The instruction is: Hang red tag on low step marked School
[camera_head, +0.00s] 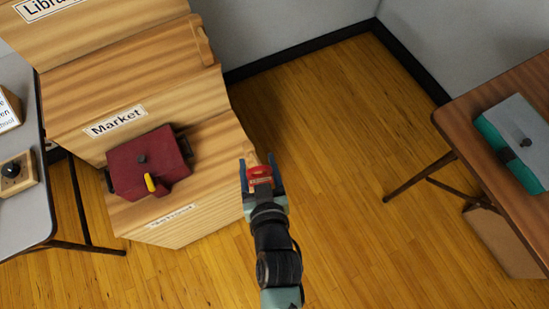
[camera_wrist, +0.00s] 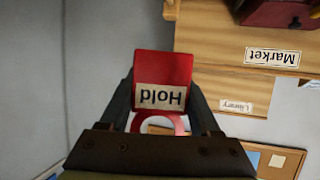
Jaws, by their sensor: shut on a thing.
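My gripper (camera_head: 262,172) is shut on a red tag (camera_head: 260,174), just off the right end of the low wooden step (camera_head: 215,150). In the wrist view the tag (camera_wrist: 163,72) sits between the fingers, with an upside-down "Hold" label and a pink-red ring at its lower end. The low step's front label (camera_head: 171,216) is too small and slanted to read surely. A dark red box (camera_head: 130,168) with a dark knob and a yellow lever stands on this step. I cannot tell whether the tag touches the step.
The "Market" step (camera_head: 150,80) and the "Library" step (camera_head: 110,25) rise behind. A grey table (camera_head: 30,205) stands at left. The floor between is clear, apart from a brown panel under the right table.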

